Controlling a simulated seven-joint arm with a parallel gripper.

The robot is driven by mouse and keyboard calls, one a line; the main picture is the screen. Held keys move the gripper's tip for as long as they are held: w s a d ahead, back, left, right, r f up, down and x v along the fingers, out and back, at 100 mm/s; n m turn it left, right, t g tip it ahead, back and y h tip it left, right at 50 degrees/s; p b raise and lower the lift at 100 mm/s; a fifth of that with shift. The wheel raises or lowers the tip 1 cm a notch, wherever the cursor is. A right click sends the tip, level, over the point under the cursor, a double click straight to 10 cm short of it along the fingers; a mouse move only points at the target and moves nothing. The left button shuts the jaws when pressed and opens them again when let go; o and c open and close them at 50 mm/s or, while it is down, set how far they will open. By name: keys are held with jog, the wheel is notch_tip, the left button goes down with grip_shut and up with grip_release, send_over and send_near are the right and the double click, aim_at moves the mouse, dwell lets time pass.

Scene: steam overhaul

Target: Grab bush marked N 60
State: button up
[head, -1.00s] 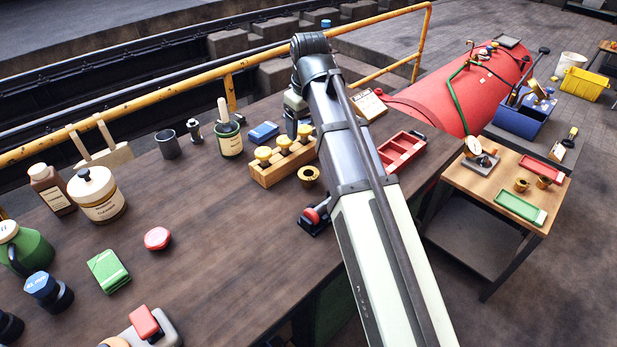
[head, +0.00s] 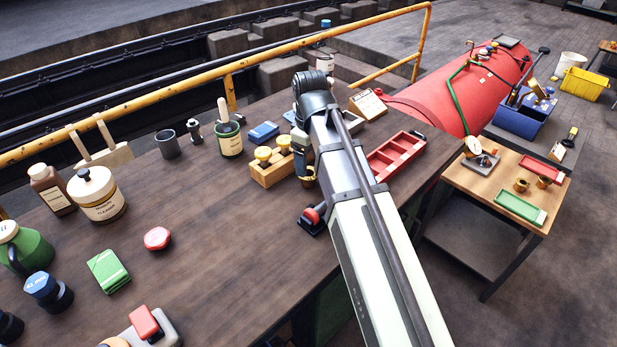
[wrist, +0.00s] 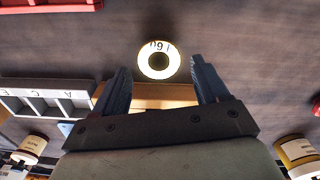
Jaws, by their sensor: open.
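A round brass bush (wrist: 158,60) stands on the bench in the wrist view, seen from above with a dark bore. Its pale top face carries a mark that ends in what looks like 60; the letter is not clear. My gripper (wrist: 160,72) is open, with one dark finger on each side of the line to the bush, and nothing is held. The bush lies just ahead of the fingertips in the picture; the height gap is hard to judge. In the head view the bush (head: 307,176) is partly covered by my arm.
A wooden block (head: 270,173) with yellow-topped plugs stands close beside the bush. A red compartment tray (head: 397,157) lies to the right, and a black-and-red clamp-like item (head: 312,218) sits nearer. Two more brass bushes (head: 521,185) (head: 543,182) are on the side table.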

aim_at(309, 174)
jog(key=shift+w+a+f, duration=0.1)
jog(key=shift+w+f, duration=0.05)
jog(key=shift+f, duration=1.4)
jog(key=shift+w+a+f, duration=0.1)
jog(key=shift+f, duration=1.4)
jog(key=c, duration=1.1)
